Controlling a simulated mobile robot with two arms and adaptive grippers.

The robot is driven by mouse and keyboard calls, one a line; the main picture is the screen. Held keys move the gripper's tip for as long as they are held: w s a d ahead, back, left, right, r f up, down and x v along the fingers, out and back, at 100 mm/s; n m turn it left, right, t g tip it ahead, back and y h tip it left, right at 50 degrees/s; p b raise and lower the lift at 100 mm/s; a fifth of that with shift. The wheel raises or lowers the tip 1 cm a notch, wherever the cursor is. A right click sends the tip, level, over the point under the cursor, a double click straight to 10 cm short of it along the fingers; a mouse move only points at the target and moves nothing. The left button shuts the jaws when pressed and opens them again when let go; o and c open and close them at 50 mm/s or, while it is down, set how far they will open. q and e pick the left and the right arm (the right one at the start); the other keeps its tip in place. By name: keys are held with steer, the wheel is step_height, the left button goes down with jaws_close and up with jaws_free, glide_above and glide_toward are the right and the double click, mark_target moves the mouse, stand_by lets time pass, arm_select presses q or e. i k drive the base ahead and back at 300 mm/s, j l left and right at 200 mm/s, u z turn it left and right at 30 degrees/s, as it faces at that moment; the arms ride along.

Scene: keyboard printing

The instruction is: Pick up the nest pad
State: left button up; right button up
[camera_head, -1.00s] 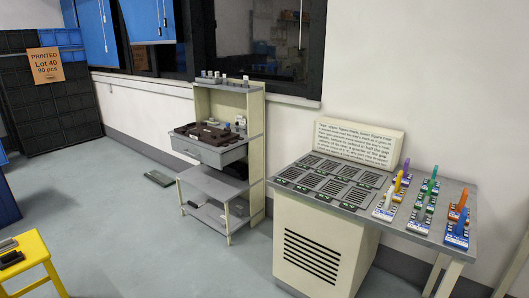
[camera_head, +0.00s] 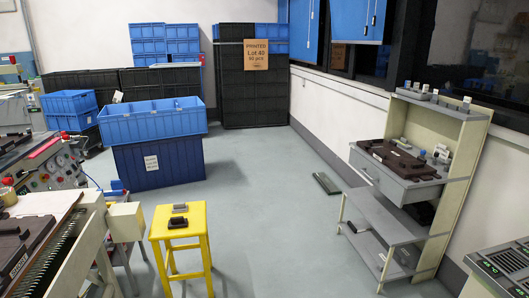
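I cannot tell for certain which thing is the nest pad. A flat dark green pad-like piece (camera_head: 326,183) lies on the floor left of the shelf stand. A dark brown moulded plate (camera_head: 397,158) lies on the stand's drawer top. Two small blocks, one grey (camera_head: 180,208) and one dark (camera_head: 178,222), lie on the yellow stool. Neither of my grippers is in view.
The shelf stand (camera_head: 375,205) is by the right wall. The yellow stool (camera_head: 192,232) is at front centre-left, beside machines at left. A blue crate (camera_head: 152,122) stands on a darker one behind it. Grey floor (camera_head: 270,230) is free between stool and stand.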

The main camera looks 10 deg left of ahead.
mark_target(177, 207)
steer(key=i+j+u, duration=0.2)
steer(key=i, duration=1.05)
steer(key=l, duration=0.1)
